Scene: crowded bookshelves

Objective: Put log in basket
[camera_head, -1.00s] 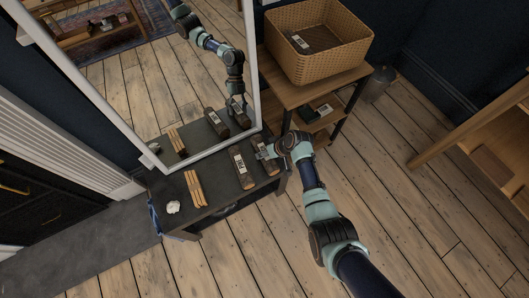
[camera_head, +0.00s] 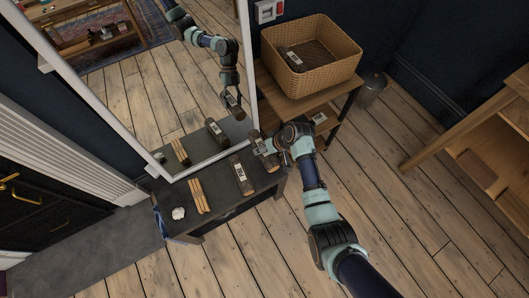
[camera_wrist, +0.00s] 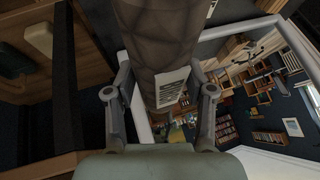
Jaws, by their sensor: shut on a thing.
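My gripper (camera_head: 268,147) is shut on a dark log (camera_head: 256,138) with a white label, held above the right end of the dark low table. In the wrist view, the log (camera_wrist: 160,35) stands between both fingers of my gripper (camera_wrist: 162,85). The woven tan basket (camera_head: 312,82) stands on a wooden shelf unit, above and to the right of my gripper. One labelled log (camera_head: 293,60) lies inside the basket. Another log (camera_head: 243,177) lies on the table, left of my gripper.
The dark table (camera_head: 222,205) also bears light wooden sticks (camera_head: 200,195) and a white crumpled thing (camera_head: 178,213). A large mirror (camera_head: 150,105) rises behind it. The wooden shelf unit (camera_head: 290,103) under the basket is close to my arm.

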